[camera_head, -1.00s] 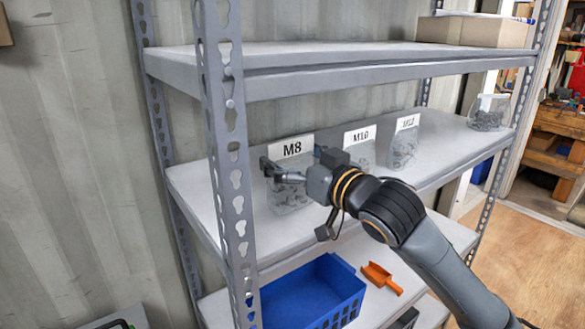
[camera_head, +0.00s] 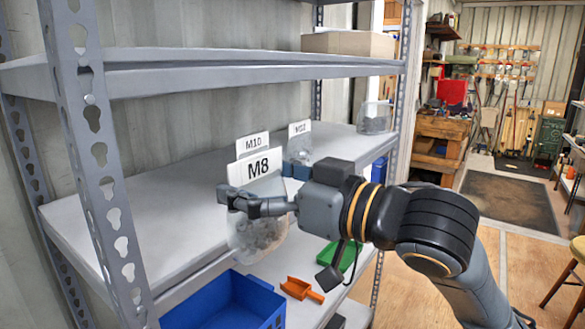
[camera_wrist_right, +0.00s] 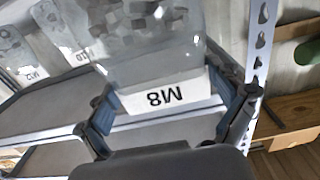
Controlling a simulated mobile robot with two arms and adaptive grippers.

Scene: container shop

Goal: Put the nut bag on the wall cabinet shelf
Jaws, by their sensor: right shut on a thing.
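The nut bag is a clear bag of grey nuts (camera_head: 258,236) with a white M8 header card (camera_head: 256,170). My right gripper (camera_head: 244,203) is shut on it just below the card. The bag hangs upright in front of the middle shelf (camera_head: 150,226) of a grey metal rack. In the right wrist view the M8 card (camera_wrist_right: 165,94) lies between the two fingers, upside down, with the clear bag above it. My left gripper is not in view. No wall cabinet can be made out for certain.
Bags marked M10 (camera_head: 252,143) and M12 (camera_head: 299,129) stand on the middle shelf. A clear container (camera_head: 375,118) stands at its far end. Open floor lies right.

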